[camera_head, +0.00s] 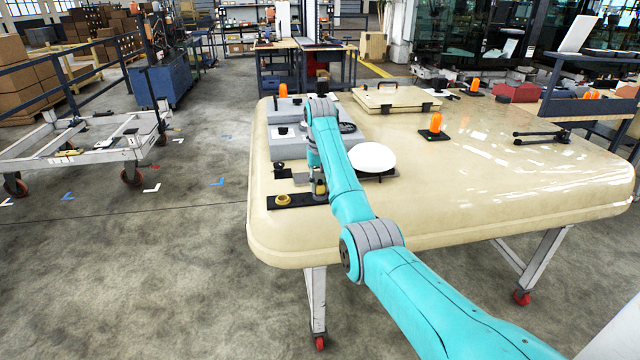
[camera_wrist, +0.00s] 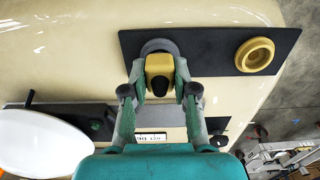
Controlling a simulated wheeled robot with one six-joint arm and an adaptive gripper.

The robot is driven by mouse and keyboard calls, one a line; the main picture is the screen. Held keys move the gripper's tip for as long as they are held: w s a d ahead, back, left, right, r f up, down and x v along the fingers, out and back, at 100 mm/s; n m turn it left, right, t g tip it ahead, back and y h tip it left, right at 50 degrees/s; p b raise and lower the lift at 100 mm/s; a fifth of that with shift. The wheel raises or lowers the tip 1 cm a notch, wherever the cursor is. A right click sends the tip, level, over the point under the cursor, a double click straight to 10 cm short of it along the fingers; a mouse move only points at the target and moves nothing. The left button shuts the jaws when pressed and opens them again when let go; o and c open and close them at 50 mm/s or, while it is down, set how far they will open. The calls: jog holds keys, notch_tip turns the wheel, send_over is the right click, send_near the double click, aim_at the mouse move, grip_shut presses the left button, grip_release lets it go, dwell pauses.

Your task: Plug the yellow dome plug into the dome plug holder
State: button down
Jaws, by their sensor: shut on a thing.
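My gripper (camera_wrist: 160,72) is shut on the yellow dome plug (camera_wrist: 160,63), which sits between the two fingertips in the wrist view. A round grey ring (camera_wrist: 158,45) on a black plate (camera_wrist: 210,47) shows right behind the plug; I cannot tell whether the plug touches it or is seated in it. A yellow ring with a hollow centre (camera_wrist: 254,54) stands on the same plate, to the right and apart from my gripper. In the head view the plate (camera_head: 300,201) lies at the table's near left edge, with the yellow ring (camera_head: 284,200) on it; my arm partly hides the plug.
A white round dome (camera_head: 373,157) is close to the right of my gripper. Grey boxes (camera_head: 287,148) stand behind it. An orange lamp (camera_head: 436,123), a beige case (camera_head: 396,98) and a black tripod-like stand (camera_head: 540,136) are further off. The table's right front (camera_head: 500,185) is clear.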

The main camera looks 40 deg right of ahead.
jog(key=shift+f, duration=0.35)
jog(key=c, duration=0.8)
grip_release()
